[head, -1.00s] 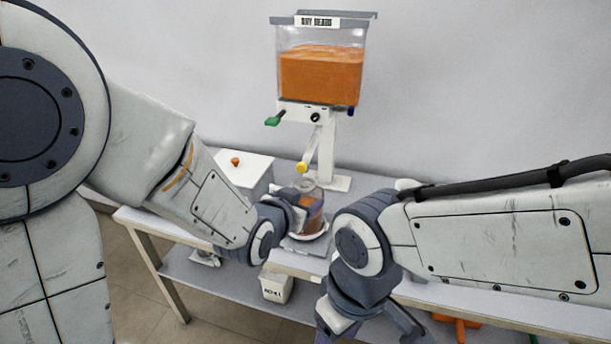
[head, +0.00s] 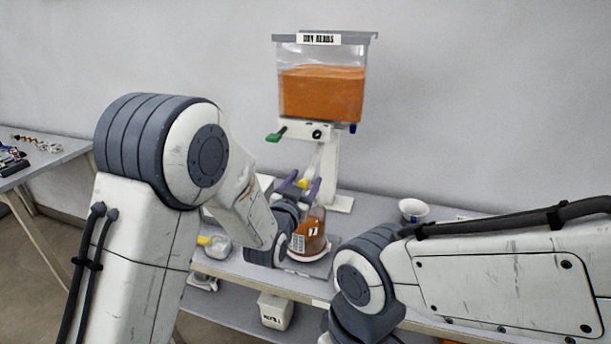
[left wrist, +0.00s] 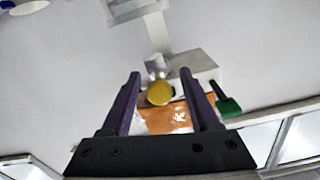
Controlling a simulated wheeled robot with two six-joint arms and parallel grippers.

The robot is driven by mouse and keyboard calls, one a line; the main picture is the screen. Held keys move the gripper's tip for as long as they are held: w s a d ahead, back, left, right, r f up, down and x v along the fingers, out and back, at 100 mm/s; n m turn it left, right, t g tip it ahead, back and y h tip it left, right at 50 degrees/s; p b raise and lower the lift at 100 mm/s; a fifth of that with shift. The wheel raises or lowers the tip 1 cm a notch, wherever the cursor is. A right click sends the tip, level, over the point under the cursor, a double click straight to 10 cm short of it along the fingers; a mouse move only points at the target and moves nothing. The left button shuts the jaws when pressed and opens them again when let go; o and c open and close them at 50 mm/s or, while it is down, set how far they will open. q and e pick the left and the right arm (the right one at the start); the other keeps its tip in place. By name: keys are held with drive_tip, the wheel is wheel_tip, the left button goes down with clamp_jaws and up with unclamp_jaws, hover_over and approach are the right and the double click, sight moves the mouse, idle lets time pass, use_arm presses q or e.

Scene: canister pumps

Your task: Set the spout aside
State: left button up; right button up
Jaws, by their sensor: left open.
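The dispenser (head: 320,95) with orange contents stands at the back of the table, with a green handle (head: 274,137) at its left. The yellow-tipped spout (head: 303,184) is under it, between the purple fingers of my left gripper (head: 303,186). In the left wrist view, the spout's yellow end (left wrist: 160,93) sits between the two open fingers (left wrist: 162,98), with a gap on each side. The spout's upper part is partly hidden in the head view. My right gripper's fingers are below the frame edge.
A jar with orange contents and a label (head: 309,237) stands just below my left gripper. A clear jar with a yellow part (head: 216,246) is to its left. A white bowl (head: 413,209) stands at right. A white bin (head: 275,311) is on the lower shelf.

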use_arm(q)
drive_tip(key=shift+w+d, duration=0.2)
drive_tip(key=shift+w, duration=0.5)
clamp_jaws()
idle(1.0)
